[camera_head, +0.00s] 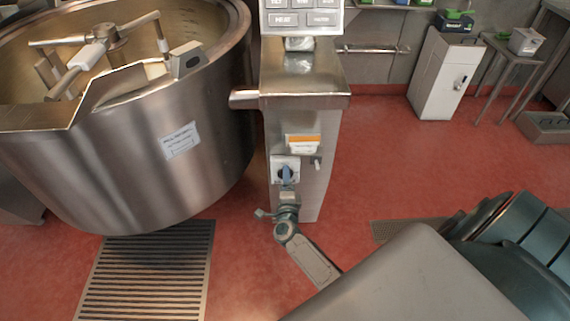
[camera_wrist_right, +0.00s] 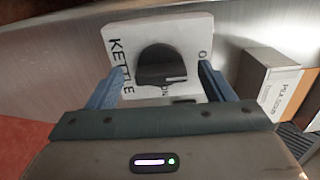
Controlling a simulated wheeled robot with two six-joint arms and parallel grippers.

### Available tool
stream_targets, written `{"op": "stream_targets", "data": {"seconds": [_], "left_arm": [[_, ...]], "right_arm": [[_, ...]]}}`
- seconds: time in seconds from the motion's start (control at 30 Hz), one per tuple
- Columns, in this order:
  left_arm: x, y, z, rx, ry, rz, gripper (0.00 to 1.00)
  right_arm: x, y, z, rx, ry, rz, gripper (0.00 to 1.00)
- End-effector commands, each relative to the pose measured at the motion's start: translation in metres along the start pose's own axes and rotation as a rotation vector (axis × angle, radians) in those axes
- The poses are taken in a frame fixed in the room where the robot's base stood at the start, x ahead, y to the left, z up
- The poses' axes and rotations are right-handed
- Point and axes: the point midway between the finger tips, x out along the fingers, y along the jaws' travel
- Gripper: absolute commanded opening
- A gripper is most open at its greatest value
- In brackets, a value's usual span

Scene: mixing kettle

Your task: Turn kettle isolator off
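The kettle isolator is a pale square plate (camera_wrist_right: 193,40) with a round black knob (camera_wrist_right: 162,66) on the steel column (camera_head: 297,125). The plate bears the word KETTLE, and a partly covered "ON" shows by the knob. In the head view the isolator (camera_head: 278,162) sits low on the column, partly hidden by my right gripper (camera_head: 286,174). In the wrist view my right gripper (camera_wrist_right: 160,86) is open, with one blue finger on each side of the knob. Gaps show between the fingers and the knob. My left gripper is not in view.
A large steel kettle (camera_head: 130,170) with mixing arms stands left of the column. A label with an orange band (camera_head: 303,142) is above the isolator. A second box (camera_wrist_right: 264,80) sits right of it in the wrist view. A floor grate (camera_head: 150,265) lies below the kettle.

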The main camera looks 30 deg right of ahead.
Motion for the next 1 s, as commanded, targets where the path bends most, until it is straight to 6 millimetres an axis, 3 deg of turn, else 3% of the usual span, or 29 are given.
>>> {"op": "stream_targets", "data": {"seconds": [0.27, 0.8, 1.0], "left_arm": [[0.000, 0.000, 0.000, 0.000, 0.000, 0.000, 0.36], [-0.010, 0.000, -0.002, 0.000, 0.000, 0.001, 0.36], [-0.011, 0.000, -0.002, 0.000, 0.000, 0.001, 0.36]], "right_arm": [[-0.002, 0.000, 0.000, 0.002, 0.000, -0.001, 0.74], [-0.062, -0.001, 0.000, 0.004, 0.000, 0.000, 0.74], [-0.070, -0.001, 0.000, 0.002, 0.000, -0.002, 0.74]]}}
